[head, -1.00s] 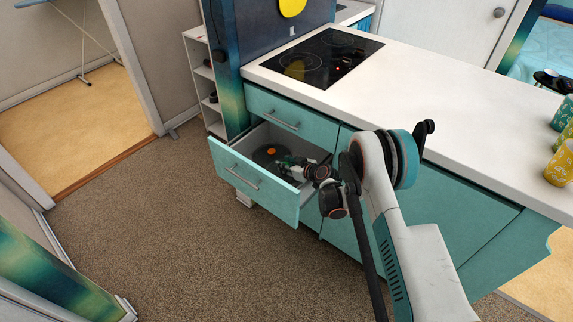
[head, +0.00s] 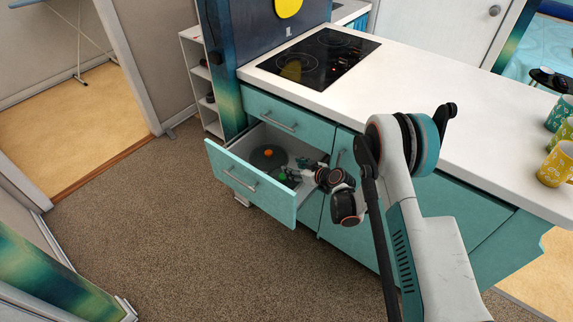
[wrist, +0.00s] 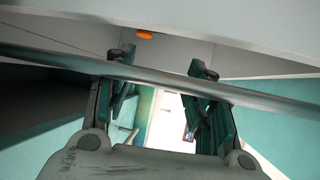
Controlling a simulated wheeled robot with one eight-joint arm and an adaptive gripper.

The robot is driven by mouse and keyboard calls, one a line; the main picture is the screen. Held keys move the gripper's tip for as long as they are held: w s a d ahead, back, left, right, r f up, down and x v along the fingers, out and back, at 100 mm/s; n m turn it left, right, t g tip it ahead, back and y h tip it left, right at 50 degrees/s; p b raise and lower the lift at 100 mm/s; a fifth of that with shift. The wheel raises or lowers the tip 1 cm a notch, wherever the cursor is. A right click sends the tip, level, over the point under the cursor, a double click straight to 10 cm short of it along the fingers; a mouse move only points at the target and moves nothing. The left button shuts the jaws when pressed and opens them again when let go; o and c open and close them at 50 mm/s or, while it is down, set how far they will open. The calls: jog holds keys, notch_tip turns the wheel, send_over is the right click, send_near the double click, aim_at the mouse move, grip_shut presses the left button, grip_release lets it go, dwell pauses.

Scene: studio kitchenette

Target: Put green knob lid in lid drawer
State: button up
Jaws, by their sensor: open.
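The lid drawer (head: 252,192) is pulled out below the hob. The green knob lid (head: 283,177) appears inside it, towards the front right, its green knob facing up; most of its disc is dark and partly hidden. My gripper (head: 298,169) is over the drawer, close beside the green knob. In the wrist view my gripper's two fingers (wrist: 163,85) are spread apart, with nothing seen clamped between them. A grey curved band crosses in front of them; I cannot tell whether it is a lid rim.
A dark lid with an orange knob (head: 268,153) lies at the back left of the drawer; its knob also shows in the wrist view (wrist: 145,35). The counter (head: 440,95) is above, with cups (head: 556,165) at its right end. The floor (head: 150,220) left is clear.

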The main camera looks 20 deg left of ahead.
jog(key=v, duration=0.5)
jog(key=shift+s+r+p, duration=0.25)
jog(key=shift+r+p, duration=0.05)
dwell(0.9)
